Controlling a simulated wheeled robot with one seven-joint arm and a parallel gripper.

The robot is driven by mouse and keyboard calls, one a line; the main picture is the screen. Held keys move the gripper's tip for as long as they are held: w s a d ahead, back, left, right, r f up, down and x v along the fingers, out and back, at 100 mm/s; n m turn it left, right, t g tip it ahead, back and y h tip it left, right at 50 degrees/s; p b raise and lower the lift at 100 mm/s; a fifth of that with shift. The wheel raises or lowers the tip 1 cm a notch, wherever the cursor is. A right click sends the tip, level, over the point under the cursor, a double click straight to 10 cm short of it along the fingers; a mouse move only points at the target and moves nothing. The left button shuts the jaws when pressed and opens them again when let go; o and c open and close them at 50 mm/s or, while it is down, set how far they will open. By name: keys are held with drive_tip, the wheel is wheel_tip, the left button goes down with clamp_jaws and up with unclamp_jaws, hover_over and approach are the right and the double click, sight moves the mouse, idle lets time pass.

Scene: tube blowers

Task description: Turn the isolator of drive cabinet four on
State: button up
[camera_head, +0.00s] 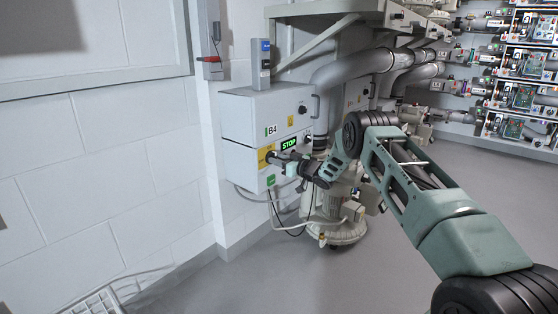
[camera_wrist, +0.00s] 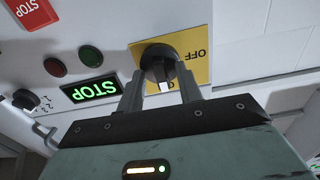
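The drive cabinet (camera_head: 240,125) labelled B4 is a pale box on the wall in the head view. Its isolator is a black rotary knob (camera_wrist: 158,62) on a yellow plate (camera_wrist: 197,45), with the word OFF readable upside down in the wrist view. The knob's white mark points down in that picture, towards my gripper, beside lettering partly hidden by a finger. My gripper (camera_wrist: 160,80) is at the knob, its two fingers apart, one on each side. Gaps show beside the handle; firm contact cannot be seen.
A blower with pipes (camera_head: 335,205) stands close by. Open floor (camera_head: 400,270) lies in front.

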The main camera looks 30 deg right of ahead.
drive_tip(key=shift+r, duration=0.1)
drive_tip(key=shift+s+d+r, duration=0.1)
drive_tip(key=shift+s+d, duration=0.1)
drive_tip(key=shift+s, duration=0.2)
drive_tip(key=p+v, duration=0.3)
drive_tip(key=v, duration=1.3)
drive_tip(key=shift+s+p, duration=0.3)
drive_tip(key=shift+p, duration=0.1)
